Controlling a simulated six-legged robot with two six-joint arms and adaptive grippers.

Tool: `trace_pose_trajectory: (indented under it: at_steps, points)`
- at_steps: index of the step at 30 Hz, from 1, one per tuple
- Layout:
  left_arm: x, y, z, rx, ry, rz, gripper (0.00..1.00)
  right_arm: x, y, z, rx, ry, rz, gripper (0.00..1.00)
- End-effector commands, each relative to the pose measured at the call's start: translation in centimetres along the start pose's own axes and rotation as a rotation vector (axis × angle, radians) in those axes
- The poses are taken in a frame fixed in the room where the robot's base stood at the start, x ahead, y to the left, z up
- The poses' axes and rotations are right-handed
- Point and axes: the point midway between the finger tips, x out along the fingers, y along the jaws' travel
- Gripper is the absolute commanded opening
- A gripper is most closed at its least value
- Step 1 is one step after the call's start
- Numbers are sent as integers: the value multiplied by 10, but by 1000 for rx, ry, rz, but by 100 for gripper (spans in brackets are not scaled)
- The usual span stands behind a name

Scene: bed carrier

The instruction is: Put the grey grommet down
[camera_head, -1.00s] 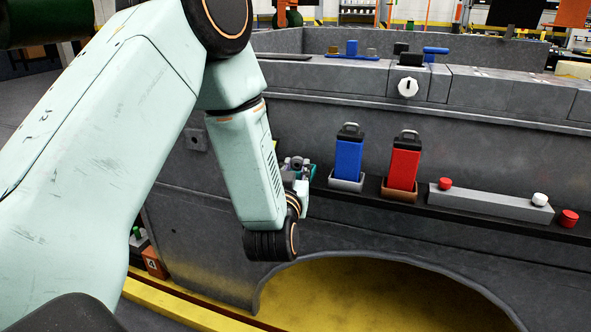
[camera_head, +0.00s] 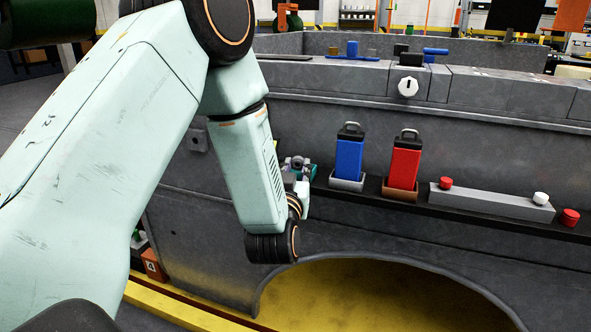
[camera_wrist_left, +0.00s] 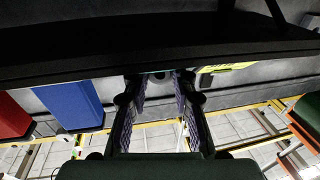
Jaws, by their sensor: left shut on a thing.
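My left gripper (camera_head: 297,165) is partly hidden behind my left forearm in the head view. It is at the shelf, left of the blue block. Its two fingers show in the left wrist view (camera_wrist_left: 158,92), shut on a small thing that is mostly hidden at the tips. I take this for the grey grommet, but its shape cannot be made out. A bit of teal (camera_head: 312,171) shows right beside the fingertips, and I cannot tell whether the grommet touches it. My right gripper is not in view.
A blue block (camera_head: 348,160) stands in a grey holder, and a red block (camera_head: 404,165) in a brown holder, on the narrow black shelf (camera_head: 375,199). Farther right are a grey bar (camera_head: 490,202) and red and white knobs. The grey wall rises behind the shelf.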

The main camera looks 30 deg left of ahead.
Motion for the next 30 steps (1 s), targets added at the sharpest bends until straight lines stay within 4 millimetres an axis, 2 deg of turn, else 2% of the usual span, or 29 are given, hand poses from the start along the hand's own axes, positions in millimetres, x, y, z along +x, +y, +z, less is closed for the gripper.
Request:
trace_pose_trajectory:
  at_steps: [1,10,11,18,20,24,30]
  points:
    - [-8,-1,22,10,-61,6,0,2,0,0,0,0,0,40]
    - [-8,-1,23,9,-61,6,0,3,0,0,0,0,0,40]
    - [-8,-1,23,9,-61,6,27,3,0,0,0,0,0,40]
    - [-8,-1,23,10,-61,6,47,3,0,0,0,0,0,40]
    - [-8,-1,24,10,-61,6,52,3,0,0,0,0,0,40]
    - [-12,-1,23,11,-60,6,52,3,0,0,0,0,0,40]
    - [-38,-1,16,9,-43,3,52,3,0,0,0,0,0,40]
